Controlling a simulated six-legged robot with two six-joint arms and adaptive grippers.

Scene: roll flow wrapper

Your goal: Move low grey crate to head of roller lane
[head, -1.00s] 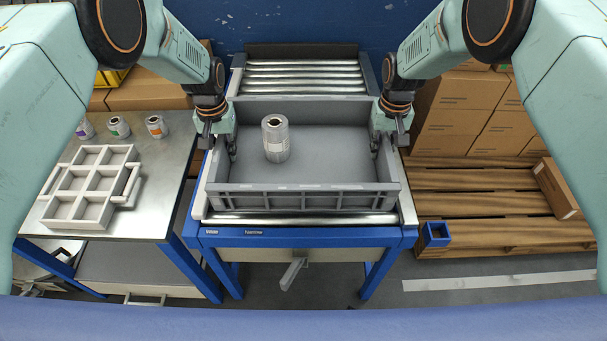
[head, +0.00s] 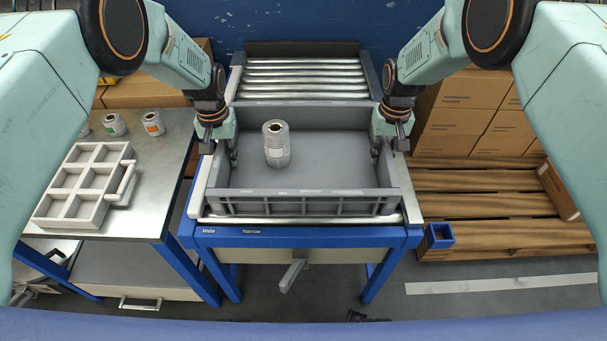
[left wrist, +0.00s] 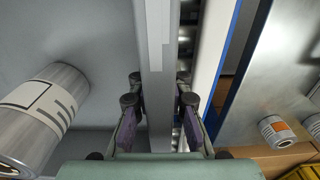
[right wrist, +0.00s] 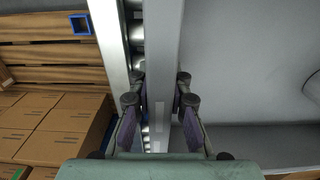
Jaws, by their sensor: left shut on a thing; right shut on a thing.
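The low grey crate (head: 310,207) sits on the roller lane (head: 305,78), at the end nearer to me. A silver can with a white label (head: 277,146) stands upright inside it, left of the middle. My left gripper (head: 232,155) is shut on the crate's left wall; the wall runs between its fingers in the left wrist view (left wrist: 158,110). My right gripper (head: 376,150) is shut on the crate's right wall, which also shows between the fingers in the right wrist view (right wrist: 161,100). The crate's underside is hidden.
Bare rollers lie beyond the crate, up to a dark end stop (head: 302,48). A metal side table (head: 155,190) at left holds a white divided tray (head: 68,212) and small cans. Cartons (head: 480,110) stand on a pallet (head: 470,205) at right, with a small blue bin (head: 439,236).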

